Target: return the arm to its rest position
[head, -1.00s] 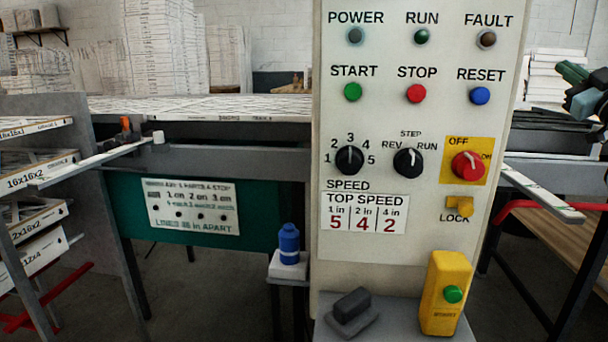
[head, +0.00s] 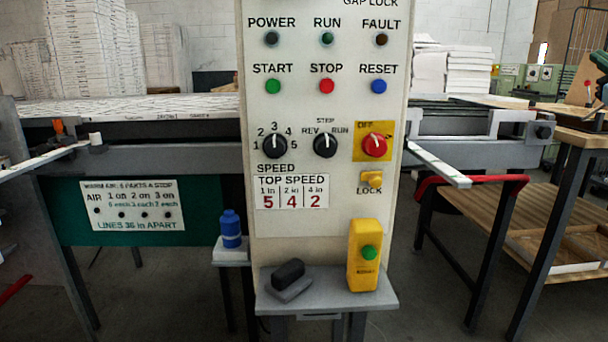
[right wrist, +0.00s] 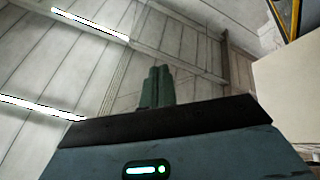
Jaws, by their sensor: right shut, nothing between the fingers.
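My right gripper (head: 598,60) is partly in the head view at the far right edge, raised and clear of everything. In the right wrist view its two green fingers (right wrist: 157,87) are together, with nothing between them. They point up toward the ceiling. My left gripper is in neither view. The control panel (head: 325,140) stands upright in the middle of the head view, well left of my right gripper.
A grey shelf (head: 385,303) below the panel carries a yellow box with a green button (head: 363,258) and a dark block (head: 288,273). A blue bottle (head: 231,230) stands to its left. A wooden table (head: 585,134) with dark legs is at the right.

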